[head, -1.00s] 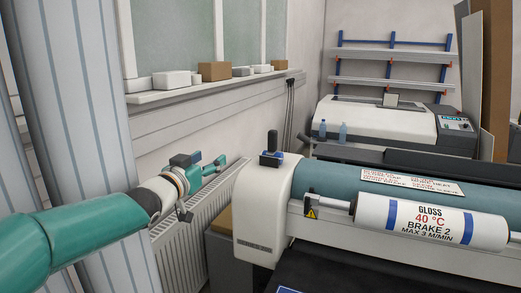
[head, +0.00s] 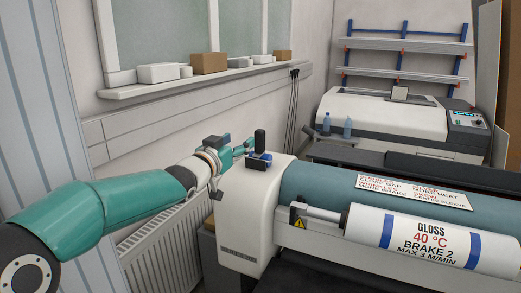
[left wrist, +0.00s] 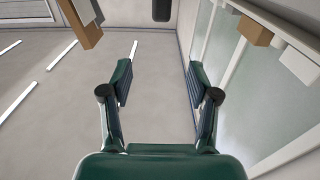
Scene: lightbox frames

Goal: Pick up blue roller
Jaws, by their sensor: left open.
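A small hand tool with a blue body and a black upright handle, which I take for the blue roller (head: 259,158), stands on the white end housing of the large machine. My left gripper (head: 246,146) is right beside its handle, on the left, and appears in line with it. I cannot tell the exact gap in depth. In the left wrist view the two green fingers of the left gripper (left wrist: 159,84) are spread apart with nothing between them. A dark shape shows at the top edge there; I cannot tell what it is. My right gripper is not in view.
The white end housing (head: 243,215) carries a large teal roller (head: 320,184) and a white labelled roll (head: 376,228). A radiator (head: 165,245) and a sill with boxes (head: 209,63) line the left wall. Two blue bottles (head: 347,128) stand farther back.

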